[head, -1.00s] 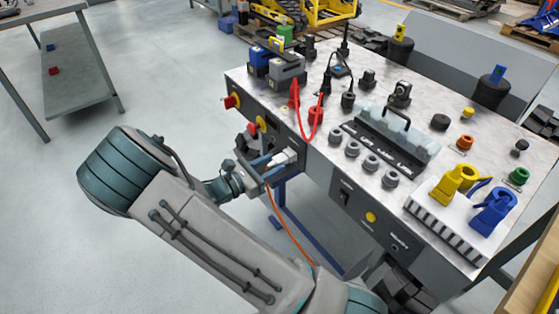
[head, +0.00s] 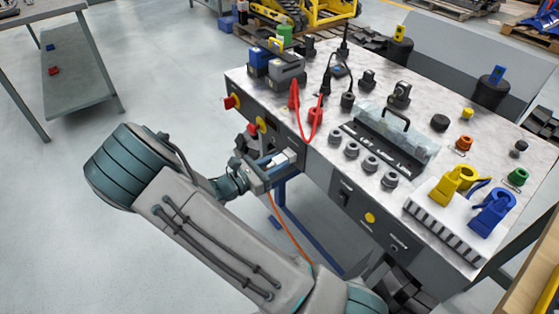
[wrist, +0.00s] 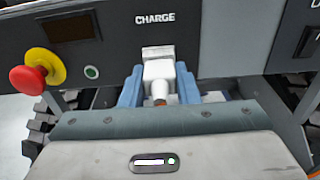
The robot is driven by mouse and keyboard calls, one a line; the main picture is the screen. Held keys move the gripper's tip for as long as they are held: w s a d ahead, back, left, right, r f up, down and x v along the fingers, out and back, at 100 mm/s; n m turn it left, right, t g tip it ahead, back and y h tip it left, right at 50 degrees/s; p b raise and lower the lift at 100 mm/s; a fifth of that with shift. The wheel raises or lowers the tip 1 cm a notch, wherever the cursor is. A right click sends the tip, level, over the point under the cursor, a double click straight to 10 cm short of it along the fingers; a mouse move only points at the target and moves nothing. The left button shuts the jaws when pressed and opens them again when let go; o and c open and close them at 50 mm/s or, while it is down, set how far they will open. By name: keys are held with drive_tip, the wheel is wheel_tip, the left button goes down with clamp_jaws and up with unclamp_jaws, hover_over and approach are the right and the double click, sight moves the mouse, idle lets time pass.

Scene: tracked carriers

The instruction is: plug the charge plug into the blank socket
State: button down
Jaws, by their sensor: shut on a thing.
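The white charge plug (wrist: 160,75) is between the blue fingers of my gripper (wrist: 160,86) in the wrist view. An orange cable (head: 285,222) hangs below my gripper (head: 284,161) in the head view. The plug points at the dark front panel (wrist: 120,40), directly below the word CHARGE. A pale grey block (wrist: 157,52) shows at its front end; I cannot tell whether it is part of the plug or a socket on the panel. Whether the plug is seated or just short of the panel is not clear. No empty socket shows in the wrist view.
A black switch (wrist: 300,45) is at the right. The bench top (head: 320,95) above carries a red cable (head: 305,125) and a clear-covered case (head: 425,145).

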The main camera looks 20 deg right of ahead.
drive_tip(key=shift+p+v, duration=0.3)
drive_tip(key=shift+v, duration=1.05)
drive_tip(key=shift+p+v, duration=0.65)
drive_tip(key=shift+v, duration=1.1)
